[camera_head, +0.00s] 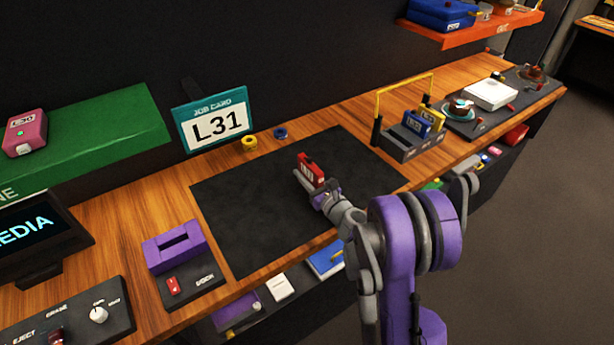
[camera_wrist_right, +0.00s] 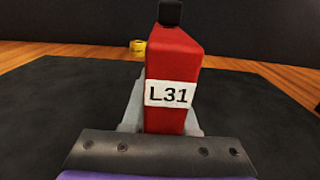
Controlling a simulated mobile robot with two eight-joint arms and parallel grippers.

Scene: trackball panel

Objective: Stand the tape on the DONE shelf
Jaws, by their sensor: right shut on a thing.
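The tape is a red cartridge (camera_head: 311,168) held upright over the black mat (camera_head: 240,215). In the right wrist view the tape (camera_wrist_right: 174,65) shows a white label reading L31 and a black piece at its top. My right gripper (camera_head: 308,182) is shut on it; the grey fingers show on either side of the tape in the wrist view. I cannot tell whether the tape touches the mat. The green shelf (camera_head: 95,135) at the left, with the letters NE showing on its front edge, holds a pink box (camera_head: 25,133). My left gripper is out of view.
A job card (camera_head: 215,120) reading L31 stands behind the mat, near a yellow roll (camera_head: 249,143) and a blue roll (camera_head: 280,133). A purple slotted dock (camera_head: 175,248) and MEDIA screen (camera_head: 30,235) stand left. A rack (camera_head: 410,140) with cartridges and a yellow handle stands right.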

